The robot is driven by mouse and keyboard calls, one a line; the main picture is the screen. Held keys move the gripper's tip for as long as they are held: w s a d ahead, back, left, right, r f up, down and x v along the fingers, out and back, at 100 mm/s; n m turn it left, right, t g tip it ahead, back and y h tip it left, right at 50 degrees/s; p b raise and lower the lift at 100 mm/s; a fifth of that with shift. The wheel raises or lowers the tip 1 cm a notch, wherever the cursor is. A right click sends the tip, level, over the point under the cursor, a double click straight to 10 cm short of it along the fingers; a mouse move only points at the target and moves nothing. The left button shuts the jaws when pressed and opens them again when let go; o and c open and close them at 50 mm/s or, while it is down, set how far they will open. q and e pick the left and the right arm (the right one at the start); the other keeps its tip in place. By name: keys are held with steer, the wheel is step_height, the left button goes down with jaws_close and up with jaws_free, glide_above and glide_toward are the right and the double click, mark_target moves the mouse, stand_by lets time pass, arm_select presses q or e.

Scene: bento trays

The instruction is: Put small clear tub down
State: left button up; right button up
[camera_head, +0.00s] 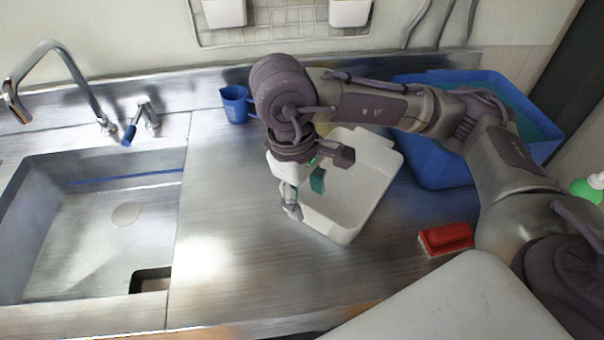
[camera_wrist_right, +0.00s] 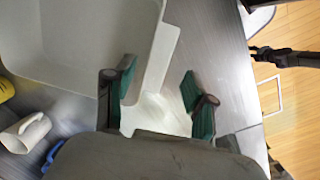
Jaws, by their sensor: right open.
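My right gripper (camera_head: 304,200) is low at the left wall of a white basin (camera_head: 375,200) on the steel counter. Its green-padded fingers stand apart in the right wrist view (camera_wrist_right: 158,85), so it is open. A pale, whitish patch (camera_wrist_right: 155,115) lies between and below the fingers there; I cannot tell whether it is the small clear tub or glare on the steel. No clear tub can be made out for certain in the head view, where the gripper covers part of the basin's left side. The basin also fills the upper left of the wrist view (camera_wrist_right: 85,35). My left gripper is not in view.
A sink (camera_head: 95,245) lies at left. A blue mug (camera_head: 235,105) stands at the back. A blue bin (camera_head: 435,165) is behind my right arm, and a red brush (camera_head: 446,238) lies at right. The counter (camera_head: 225,215) left of the basin is clear.

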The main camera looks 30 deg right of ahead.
steer(key=r, duration=0.6)
steer(key=shift+w+a, duration=0.2)
steer(key=shift+a, duration=0.15)
steer(key=shift+f, duration=0.1)
